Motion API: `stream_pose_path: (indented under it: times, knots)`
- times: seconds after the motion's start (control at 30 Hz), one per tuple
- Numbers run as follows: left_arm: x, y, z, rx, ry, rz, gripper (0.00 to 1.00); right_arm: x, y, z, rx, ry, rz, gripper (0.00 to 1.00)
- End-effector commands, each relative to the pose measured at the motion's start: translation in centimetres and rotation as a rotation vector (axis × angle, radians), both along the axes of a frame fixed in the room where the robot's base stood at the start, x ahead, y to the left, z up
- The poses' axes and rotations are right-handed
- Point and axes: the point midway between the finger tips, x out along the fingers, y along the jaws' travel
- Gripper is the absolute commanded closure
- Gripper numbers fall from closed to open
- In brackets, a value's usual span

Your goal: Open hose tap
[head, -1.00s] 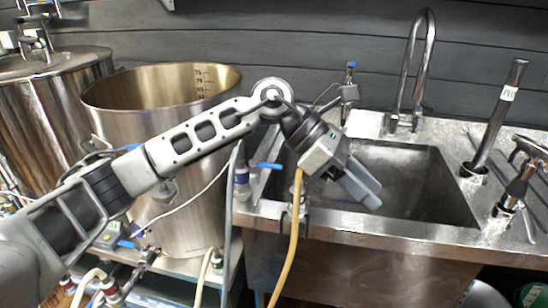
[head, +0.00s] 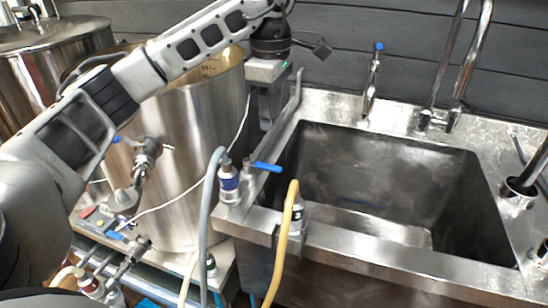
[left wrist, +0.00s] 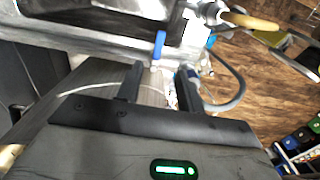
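A tap with a blue lever handle (head: 266,167) sits at the left front corner of the steel sink. A grey hose (head: 206,215) arches down beside it, next to a fitting with a blue and white band (head: 229,180). In the left wrist view the blue handle (left wrist: 159,44) shows just beyond the fingers. My left gripper (head: 267,108) points down above and behind the handle, apart from it, between the kettle and the sink. In the left wrist view its two fingers (left wrist: 161,88) are spread with a gap between them, holding nothing. My right gripper is not in view.
A yellow hose (head: 284,240) hangs over the sink's front rim (head: 350,245). A large steel kettle (head: 190,150) with a valve stands left of the sink. A blue-topped tap (head: 373,75) and a tall faucet (head: 452,65) stand behind the empty basin.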

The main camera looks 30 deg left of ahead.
Motion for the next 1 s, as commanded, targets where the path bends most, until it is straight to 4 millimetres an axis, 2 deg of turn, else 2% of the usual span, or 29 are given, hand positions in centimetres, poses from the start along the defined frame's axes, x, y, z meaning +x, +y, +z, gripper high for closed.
stream_pose_path:
  times: [0.03, 0.3, 0.5, 0.7, 0.97, 1.0]
  knots:
    - [-0.1, 0.0, -1.4, 0.0, 0.004, 0.0, 0.63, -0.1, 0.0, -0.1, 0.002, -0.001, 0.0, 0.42]
    - [-0.1, 0.0, -7.0, -0.001, 0.003, 0.0, 0.63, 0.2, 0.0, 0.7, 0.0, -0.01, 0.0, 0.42]
    - [0.0, 0.0, -10.1, 0.0, 0.001, 0.0, 0.63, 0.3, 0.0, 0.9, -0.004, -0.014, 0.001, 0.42]
    - [0.0, 0.0, -11.4, -0.002, -0.001, 0.0, 0.63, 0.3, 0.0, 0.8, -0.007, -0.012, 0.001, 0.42]
    - [0.0, 0.0, -11.5, -0.001, -0.002, -0.001, 0.63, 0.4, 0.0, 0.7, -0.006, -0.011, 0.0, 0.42]
    - [0.0, 0.0, -11.5, -0.001, -0.002, -0.001, 0.68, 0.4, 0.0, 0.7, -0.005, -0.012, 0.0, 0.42]
